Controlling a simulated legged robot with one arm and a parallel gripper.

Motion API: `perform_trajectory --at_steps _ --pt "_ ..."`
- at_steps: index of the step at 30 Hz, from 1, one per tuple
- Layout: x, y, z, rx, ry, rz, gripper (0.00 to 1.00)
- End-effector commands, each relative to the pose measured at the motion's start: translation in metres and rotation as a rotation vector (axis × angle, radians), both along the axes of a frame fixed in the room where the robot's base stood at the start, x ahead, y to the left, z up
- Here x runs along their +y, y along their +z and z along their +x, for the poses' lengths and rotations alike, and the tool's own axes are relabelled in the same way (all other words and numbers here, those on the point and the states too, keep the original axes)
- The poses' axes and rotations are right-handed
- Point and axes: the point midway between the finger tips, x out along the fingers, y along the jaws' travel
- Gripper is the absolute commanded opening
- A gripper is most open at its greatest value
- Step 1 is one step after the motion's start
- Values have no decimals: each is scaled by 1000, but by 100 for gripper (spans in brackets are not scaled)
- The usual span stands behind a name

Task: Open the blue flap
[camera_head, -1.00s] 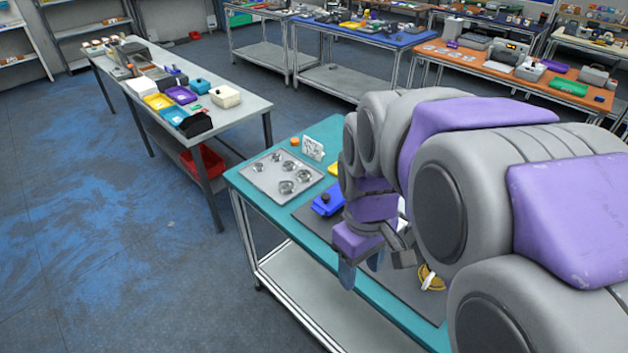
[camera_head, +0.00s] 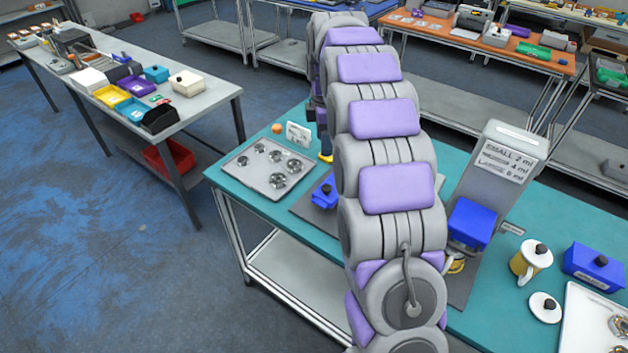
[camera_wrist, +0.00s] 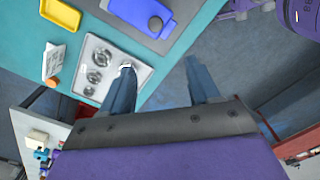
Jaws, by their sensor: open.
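The grey dispenser (camera_head: 500,165) with a printed label of sizes in ml stands on the teal table in the head view. A blue part that looks like the flap (camera_head: 470,223) sits low on its front; it appears closed, though my arm partly covers that area. The dispenser is not clear in the wrist view. My gripper (camera_wrist: 160,72) is open and empty, fingers apart, above the table edge near the metal tray with round parts (camera_wrist: 108,68). In the head view my gripper is mostly hidden by my arm, left of and beyond the dispenser.
A blue box with a dark knob (camera_head: 324,193) lies left of my arm; it also shows in the wrist view (camera_wrist: 152,14). A mug (camera_head: 529,262), another blue box (camera_head: 595,266) and a white tray (camera_head: 585,335) stand right of the dispenser. A grey table (camera_head: 225,95) stands left.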

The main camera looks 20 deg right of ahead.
Motion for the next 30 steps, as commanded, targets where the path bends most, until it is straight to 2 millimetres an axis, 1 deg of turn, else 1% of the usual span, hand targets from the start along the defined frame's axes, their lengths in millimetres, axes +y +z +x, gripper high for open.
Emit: perform_trajectory --at_steps 1,3,5,8,17,24,30 --pt "-5 -1 3 -3 8 1 61" --pt "-9 -4 4 -5 15 3 61" --pt "-9 -8 4 -4 16 4 61" --pt "-8 -21 4 -2 15 3 61" --pt "2 -79 4 1 15 -5 61" --pt "-3 -128 4 2 14 -2 61" --pt "-7 -159 4 0 14 1 61"
